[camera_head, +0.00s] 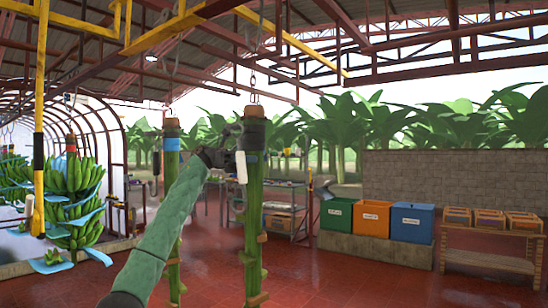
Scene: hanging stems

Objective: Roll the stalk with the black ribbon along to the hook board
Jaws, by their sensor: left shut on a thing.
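The stalk with the black ribbon (254,133) hangs upright from a chain near the middle of the head view, bare and green with cut stubs down its length. My left gripper (236,156), at the end of a green-sleeved arm, is shut on this stalk just below the black band. The stalk and gripper hide part of the grip. Another stalk with a blue ribbon (171,145) hangs to its left, partly behind my left arm. I cannot make out the hook board for certain. My right gripper is not in view.
A banana bunch with a red ribbon (84,188) hangs at the left beside a yellow post (39,120). A metal table (284,222) stands behind the stalk. Green, orange and blue bins (412,222) and a wooden bench (490,262) are at the right. The red floor in front is clear.

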